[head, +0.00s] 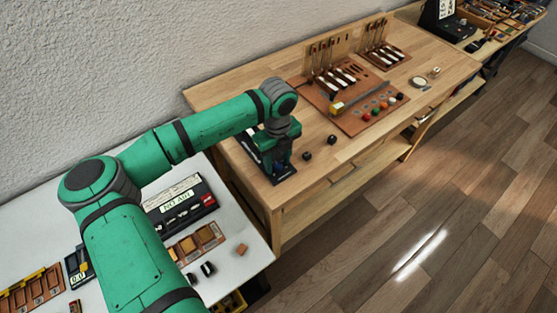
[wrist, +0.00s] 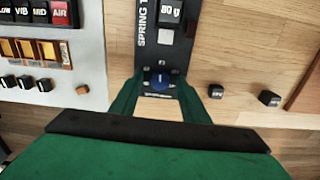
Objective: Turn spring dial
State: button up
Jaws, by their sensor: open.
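My gripper (wrist: 161,86) is open, with one green finger on each side of the dial. Gaps show between the fingers and the knob in this view, and I cannot tell how far the fingertips are above the panel. In the head view my gripper (head: 277,163) is over the dark panel at the near left end of the wooden bench, and it hides the dial.
Two small black blocks (head: 306,156) (head: 333,140) lie on the wooden bench (head: 350,165) right of my gripper. A brown board (head: 362,122) with colored knobs stands farther back. A white table (head: 232,262) with a labelled dark box (head: 180,205) adjoins at left.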

jog(key=c, duration=1.1)
jog(key=shift+o, duration=0.2)
jog(key=shift+w+d+m, duration=0.1)
jog(key=shift+d+m, duration=0.15)
jog(key=shift+m, duration=0.55)
jog(key=shift+a+m, duration=0.1)
jog(key=shift+m, duration=0.4)
jog(key=shift+a, duration=0.15)
jog(key=o, duration=1.1)
jog(key=shift+c, duration=0.2)
jog(key=shift+r, duration=0.15)
